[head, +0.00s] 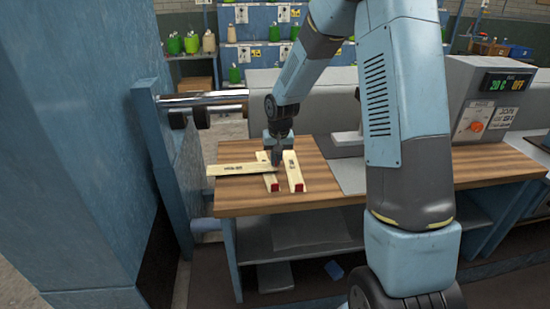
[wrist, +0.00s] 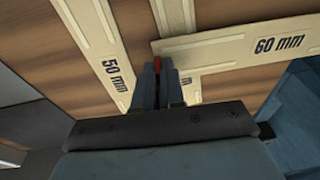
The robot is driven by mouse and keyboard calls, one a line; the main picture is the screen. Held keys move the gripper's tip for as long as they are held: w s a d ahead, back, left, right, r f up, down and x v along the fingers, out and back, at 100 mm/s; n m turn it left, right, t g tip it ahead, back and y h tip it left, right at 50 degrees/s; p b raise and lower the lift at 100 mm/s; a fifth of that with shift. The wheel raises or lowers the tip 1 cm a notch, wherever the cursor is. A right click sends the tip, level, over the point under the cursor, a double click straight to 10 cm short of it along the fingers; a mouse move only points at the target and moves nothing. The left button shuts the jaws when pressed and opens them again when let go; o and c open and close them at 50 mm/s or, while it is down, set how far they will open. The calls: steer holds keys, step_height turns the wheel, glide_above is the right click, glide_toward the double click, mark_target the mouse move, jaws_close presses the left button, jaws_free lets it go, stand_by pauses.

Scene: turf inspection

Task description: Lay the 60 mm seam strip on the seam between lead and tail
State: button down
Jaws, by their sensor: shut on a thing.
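My gripper (head: 277,162) is over the left part of the wooden bench top. In the wrist view its fingers (wrist: 159,68) are shut at the red end of the pale 60 mm strip (wrist: 225,50). In the head view this strip (head: 232,170) extends left from my gripper. It crosses over another pale strip (head: 269,181), whose label is covered; I cannot tell whether they touch. The 50 mm strip (wrist: 97,45) lies beside them, apart; it also shows in the head view (head: 293,172). I cannot make out the seam, lead or tail.
The wooden bench (head: 320,192) has bare wood in front of and behind the strips. A grey plate (head: 347,177) is set in it to the right. A control box (head: 487,100) with a display stands at the right. A blue frame with metal rollers (head: 205,99) is at the left.

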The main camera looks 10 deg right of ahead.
steer(key=shift+f, duration=0.45)
steer(key=c, duration=1.2)
jaws_free()
steer(key=shift+r, duration=0.45)
step_height(320, 180, up, 12)
steer(key=s, duration=0.2)
steer(key=s+d+r+t, duration=0.1)
steer(key=s+d+r, duration=0.2)
steer(key=s+r, duration=0.4)
steer(key=s+d+r+t, duration=0.1)
steer(key=s+d+r, duration=0.3)
steer(key=s, duration=0.5)
steer(key=s+r, duration=0.1)
steer(key=s, duration=0.4)
steer(key=s+d+r+t, duration=0.1)
steer(key=s, duration=0.4)
steer(key=s+d+r+t, duration=0.1)
steer(key=s, duration=0.4)
steer(key=shift+s+r+h, duration=0.3)
steer(key=shift+r, duration=0.05)
